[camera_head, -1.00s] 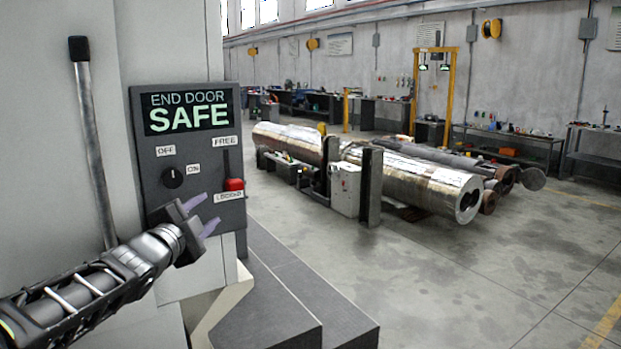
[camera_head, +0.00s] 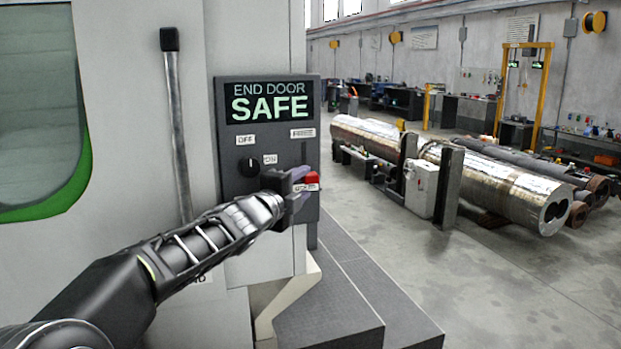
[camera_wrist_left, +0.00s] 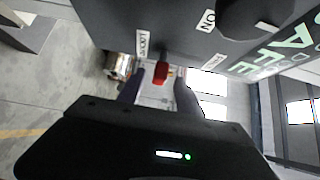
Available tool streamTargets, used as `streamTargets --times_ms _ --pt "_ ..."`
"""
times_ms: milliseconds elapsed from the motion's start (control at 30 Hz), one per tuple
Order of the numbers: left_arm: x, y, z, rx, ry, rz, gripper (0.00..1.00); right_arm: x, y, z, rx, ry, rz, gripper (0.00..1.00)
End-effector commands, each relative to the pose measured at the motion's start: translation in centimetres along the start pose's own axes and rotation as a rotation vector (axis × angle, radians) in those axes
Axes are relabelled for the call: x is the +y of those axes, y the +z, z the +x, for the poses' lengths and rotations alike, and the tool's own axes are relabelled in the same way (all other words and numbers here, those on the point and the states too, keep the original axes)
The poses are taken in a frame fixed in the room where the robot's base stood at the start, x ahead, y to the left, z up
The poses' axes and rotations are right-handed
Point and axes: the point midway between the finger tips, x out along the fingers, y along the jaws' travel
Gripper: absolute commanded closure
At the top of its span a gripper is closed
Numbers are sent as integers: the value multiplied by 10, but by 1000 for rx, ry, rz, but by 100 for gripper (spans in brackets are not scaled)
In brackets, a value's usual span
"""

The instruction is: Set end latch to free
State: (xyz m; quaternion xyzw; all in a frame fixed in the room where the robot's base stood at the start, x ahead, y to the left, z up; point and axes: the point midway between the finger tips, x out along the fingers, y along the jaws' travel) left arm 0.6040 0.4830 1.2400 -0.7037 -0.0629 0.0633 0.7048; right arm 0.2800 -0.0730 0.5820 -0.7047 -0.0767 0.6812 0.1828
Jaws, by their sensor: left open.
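The end latch is a red slider knob (camera_head: 312,179) at the lower end of a vertical slot on the dark control panel (camera_head: 230,150). It sits by the LOCKED label, and the FREE label (camera_head: 302,133) is at the slot's top. The panel's display (camera_head: 269,102) reads END DOOR SAFE. My left gripper (camera_head: 303,183) is open at the knob, its fingers beside it. In the left wrist view the red knob (camera_wrist_left: 162,73) shows between the two fingertips; whether they touch it I cannot tell. My right gripper is not in view.
A black rotary switch (camera_head: 249,167) with OFF and ON labels is left of the slot. A lever with a black grip (camera_head: 170,40) stands on the machine wall. Dark steps (camera_head: 340,290) lie below right. Metal cylinders (camera_head: 500,190) lie on the floor beyond.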

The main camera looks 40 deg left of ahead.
Motion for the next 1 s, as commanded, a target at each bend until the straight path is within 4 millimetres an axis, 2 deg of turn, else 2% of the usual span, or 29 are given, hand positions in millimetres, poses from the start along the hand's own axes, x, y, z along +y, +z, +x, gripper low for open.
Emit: streamTargets --times_ms 100,300,633,1000 --pt "0 0 20 1 2 0 58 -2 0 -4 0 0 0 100" --pt "-1 0 43 0 0 -1 58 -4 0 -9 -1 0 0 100" --pt "0 0 46 0 0 -1 58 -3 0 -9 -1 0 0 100" --pt "0 0 46 0 0 -1 88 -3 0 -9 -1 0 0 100"
